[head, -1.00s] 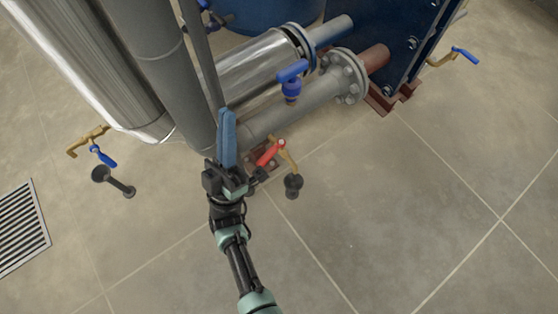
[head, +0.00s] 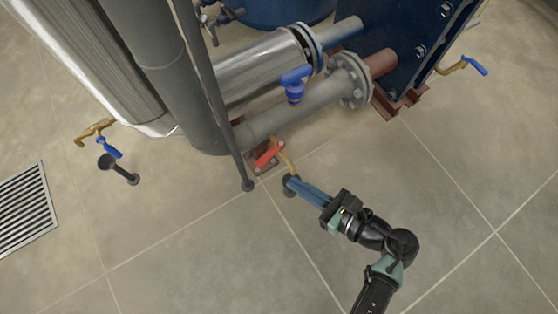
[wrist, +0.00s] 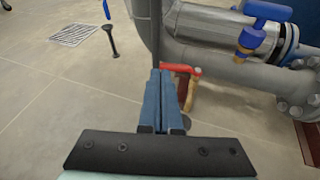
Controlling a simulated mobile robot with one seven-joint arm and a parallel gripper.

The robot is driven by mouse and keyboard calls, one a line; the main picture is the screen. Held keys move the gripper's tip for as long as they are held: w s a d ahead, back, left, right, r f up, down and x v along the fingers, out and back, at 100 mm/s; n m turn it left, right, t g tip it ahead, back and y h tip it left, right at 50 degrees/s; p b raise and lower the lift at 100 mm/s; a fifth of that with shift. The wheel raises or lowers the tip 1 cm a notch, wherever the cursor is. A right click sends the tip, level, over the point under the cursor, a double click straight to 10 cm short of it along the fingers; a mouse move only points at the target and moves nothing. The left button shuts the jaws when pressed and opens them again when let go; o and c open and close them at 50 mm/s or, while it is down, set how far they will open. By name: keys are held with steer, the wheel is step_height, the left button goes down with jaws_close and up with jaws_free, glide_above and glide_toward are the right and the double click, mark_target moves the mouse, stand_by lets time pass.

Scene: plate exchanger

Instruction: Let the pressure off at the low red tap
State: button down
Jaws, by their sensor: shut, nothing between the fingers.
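The low red tap (head: 269,155) has a red lever on a brass body (head: 287,160), low down by the foot of the grey pipes. In the wrist view the red lever (wrist: 178,69) shows just beyond the fingertips, with the brass spout (wrist: 191,92) to their right. My gripper (head: 291,183) is shut and empty, its blue fingers pointing left. In the head view the fingertips are just below and right of the tap, over the dark drain cup under the spout. I cannot tell whether they touch anything. In the wrist view the fingers (wrist: 161,76) lie side by side.
A thin grey post (head: 222,110) stands left of the tap. A blue-handled valve (head: 295,84) sits on the pipe above. A flanged grey pipe (head: 310,105) runs behind. Blue-handled brass taps stand far left (head: 104,138) and right (head: 465,65). The front floor is clear.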

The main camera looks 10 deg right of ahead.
steer(key=s+d+f+h, duration=0.2)
steer(key=d, duration=0.1)
steer(key=b, duration=0.7)
glide_toward(267, 162)
steer(key=f+x, duration=0.1)
steer(key=x, duration=0.5)
steer(key=shift+w+a+r+g, duration=0.1)
steer(key=shift+w+r+g, duration=0.1)
steer(key=shift+r+g, duration=0.2)
